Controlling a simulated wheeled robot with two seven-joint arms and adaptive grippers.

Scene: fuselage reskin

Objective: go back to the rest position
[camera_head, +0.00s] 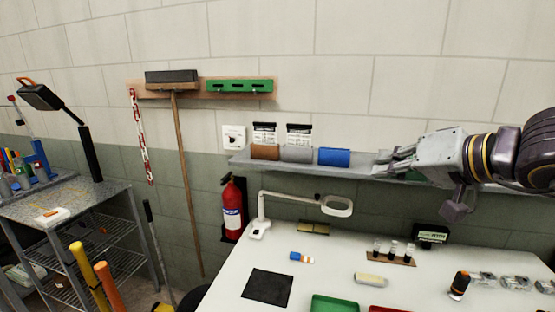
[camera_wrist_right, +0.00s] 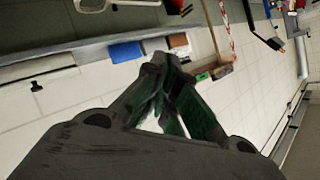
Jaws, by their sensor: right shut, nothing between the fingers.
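My right gripper (camera_head: 391,162) is in the head view at the right, its arm coming in from the right edge. It is held up in front of the wall shelf, above the white table. In the right wrist view its fingers (camera_wrist_right: 165,65) come together at the tips, shut with nothing between them. The gripper hides part of the shelf behind it. My left gripper is not in the head view.
The wall shelf (camera_head: 300,162) carries brown, grey and blue rolls (camera_head: 334,157). Below, the white table (camera_head: 330,270) holds a magnifier lamp (camera_head: 337,205), small bottles and a green tray (camera_head: 335,303).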

